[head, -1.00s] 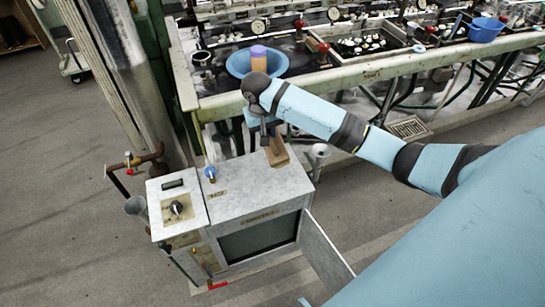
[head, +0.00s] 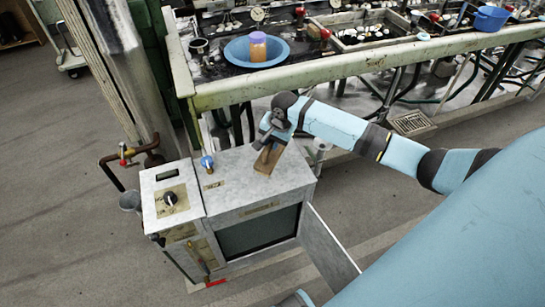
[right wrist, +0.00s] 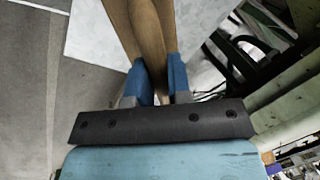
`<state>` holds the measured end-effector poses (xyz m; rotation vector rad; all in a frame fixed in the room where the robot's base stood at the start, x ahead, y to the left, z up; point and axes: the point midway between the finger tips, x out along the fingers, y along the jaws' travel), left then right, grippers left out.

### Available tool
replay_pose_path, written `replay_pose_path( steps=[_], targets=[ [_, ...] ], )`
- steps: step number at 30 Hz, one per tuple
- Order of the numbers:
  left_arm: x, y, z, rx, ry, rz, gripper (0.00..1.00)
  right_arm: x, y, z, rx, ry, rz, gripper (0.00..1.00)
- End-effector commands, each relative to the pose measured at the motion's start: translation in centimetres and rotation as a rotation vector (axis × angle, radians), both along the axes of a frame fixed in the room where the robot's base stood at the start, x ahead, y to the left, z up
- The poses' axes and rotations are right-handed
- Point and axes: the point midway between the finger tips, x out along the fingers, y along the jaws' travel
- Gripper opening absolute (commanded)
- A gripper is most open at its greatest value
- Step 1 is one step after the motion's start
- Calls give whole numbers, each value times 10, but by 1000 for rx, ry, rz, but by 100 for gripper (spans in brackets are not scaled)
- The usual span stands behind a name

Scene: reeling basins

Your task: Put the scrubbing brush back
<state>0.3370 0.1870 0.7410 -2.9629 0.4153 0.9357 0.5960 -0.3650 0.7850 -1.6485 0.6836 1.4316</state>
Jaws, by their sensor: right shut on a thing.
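The scrubbing brush is a brown wooden piece (head: 267,159) at the back right of the grey cabinet's top (head: 235,185) in the head view. My right gripper (head: 270,141) is shut on it from above. In the right wrist view the brush (right wrist: 148,28) runs up between the blue fingers of my right gripper (right wrist: 158,78). It looks tilted; I cannot tell whether its lower end touches the top. Its bristles are not visible. My left gripper is not in view.
A blue-capped fitting (head: 207,163) stands left of the brush, and a control box (head: 172,199) adjoins the cabinet's left side. The cabinet door (head: 328,248) hangs open.

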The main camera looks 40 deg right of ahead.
Motion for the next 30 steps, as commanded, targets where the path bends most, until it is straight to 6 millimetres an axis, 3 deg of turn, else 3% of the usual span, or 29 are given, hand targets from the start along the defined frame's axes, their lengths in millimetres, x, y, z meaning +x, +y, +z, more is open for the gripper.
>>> replay_pose_path(
  steps=[3, 10, 16, 23, 24, 26, 27, 30],
  targets=[
    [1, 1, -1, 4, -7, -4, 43, 0, 0, -19, -1, 1, 1, 0],
    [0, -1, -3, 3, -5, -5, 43, 0, 0, -35, 0, 0, 1, 0],
    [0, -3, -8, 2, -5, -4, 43, 0, 0, -65, -1, 0, 0, 0],
    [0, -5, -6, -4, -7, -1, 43, 0, 0, -68, -1, -1, 2, 0],
    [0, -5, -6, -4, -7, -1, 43, 0, 0, -69, -2, 0, 1, 25],
    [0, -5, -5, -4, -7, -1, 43, 0, 0, -69, -2, 0, 1, 39],
    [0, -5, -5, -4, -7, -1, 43, 0, 0, -69, -2, 0, 1, 44],
    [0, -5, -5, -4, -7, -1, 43, 0, 0, -69, -2, 0, 1, 44]
  ],
)
